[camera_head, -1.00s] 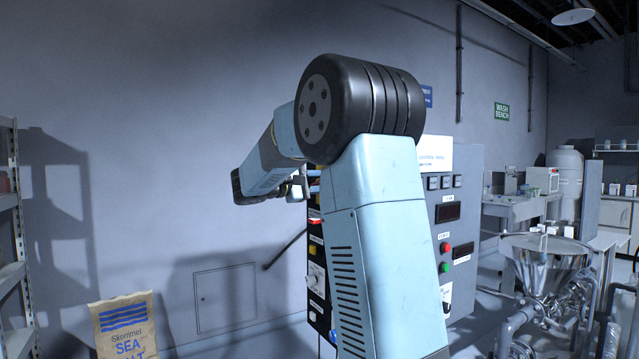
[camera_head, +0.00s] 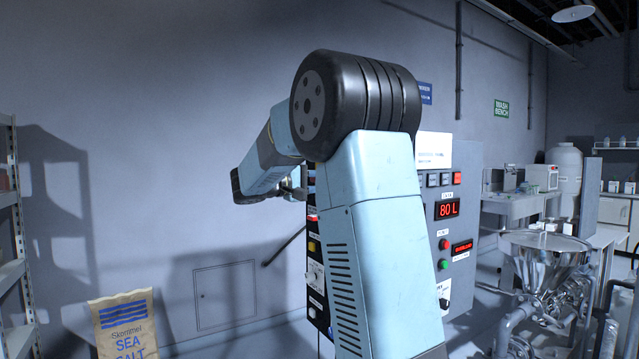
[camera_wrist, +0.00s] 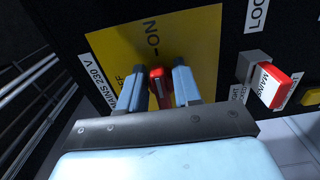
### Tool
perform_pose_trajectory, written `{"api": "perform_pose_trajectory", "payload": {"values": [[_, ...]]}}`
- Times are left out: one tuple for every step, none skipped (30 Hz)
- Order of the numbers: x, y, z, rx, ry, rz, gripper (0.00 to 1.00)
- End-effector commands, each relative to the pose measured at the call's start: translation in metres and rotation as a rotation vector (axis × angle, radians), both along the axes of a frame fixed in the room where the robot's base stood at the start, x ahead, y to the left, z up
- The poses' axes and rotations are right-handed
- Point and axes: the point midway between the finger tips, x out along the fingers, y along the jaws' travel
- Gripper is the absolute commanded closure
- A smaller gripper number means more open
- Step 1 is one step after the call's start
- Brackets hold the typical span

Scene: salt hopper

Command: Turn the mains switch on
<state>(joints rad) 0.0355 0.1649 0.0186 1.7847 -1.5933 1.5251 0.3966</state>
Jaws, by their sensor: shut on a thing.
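The mains switch shows in the wrist view as a red handle (camera_wrist: 157,84) on a yellow plate (camera_wrist: 195,40). The plate reads ON above the handle, with OFF to the left and a MAINS 230 V label beside it. The handle points up toward ON. My gripper (camera_wrist: 159,76) is shut on the handle, one finger at each side of it. In the head view my gripper (camera_head: 294,187) is at the control cabinet's dark side, partly hidden by my arm, and the switch cannot be made out there.
The cabinet front (camera_head: 466,195) has a lit 80 L display (camera_head: 447,209) and a second lit red display (camera_head: 462,248). A salt sack (camera_head: 124,325) stands left; a steel hopper (camera_head: 545,260) stands right.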

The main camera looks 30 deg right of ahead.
Motion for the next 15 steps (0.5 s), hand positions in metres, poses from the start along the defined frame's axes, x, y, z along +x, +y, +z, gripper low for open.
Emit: {"api": "perform_pose_trajectory", "payload": {"values": [[0.0001, -0.0001, -0.005, 0.006, 0.008, -0.002, 0.97], [0.0002, -0.0001, -0.005, 0.006, 0.008, -0.002, 0.97], [0.0002, -0.0002, -0.0051, 0.006, 0.008, -0.002, 0.97], [0.0002, -0.0002, -0.0051, 0.006, 0.009, -0.002, 0.97], [0.0002, -0.0002, -0.0052, 0.006, 0.009, -0.002, 0.97], [0.0002, -0.0002, -0.0053, 0.007, 0.009, -0.002, 0.65], [0.0002, -0.0002, -0.0051, 0.007, 0.008, -0.002, 0.62], [0.0003, -0.0002, -0.0049, 0.006, 0.008, -0.001, 0.6], [0.0003, -0.0002, -0.0045, 0.006, 0.008, -0.001, 0.6], [0.0003, -0.0002, -0.0042, 0.005, 0.007, -0.001, 0.6], [0.0003, -0.0002, -0.0039, 0.005, 0.007, -0.001, 0.6], [0.0003, -0.0002, -0.0035, 0.004, 0.006, -0.001, 0.6], [0.0003, -0.0002, -0.0033, 0.004, 0.006, -0.001, 0.6], [0.0003, -0.0002, -0.0031, 0.004, 0.006, 0.0, 0.6], [0.0003, -0.0002, -0.0028, 0.003, 0.005, 0.0, 0.6]]}}
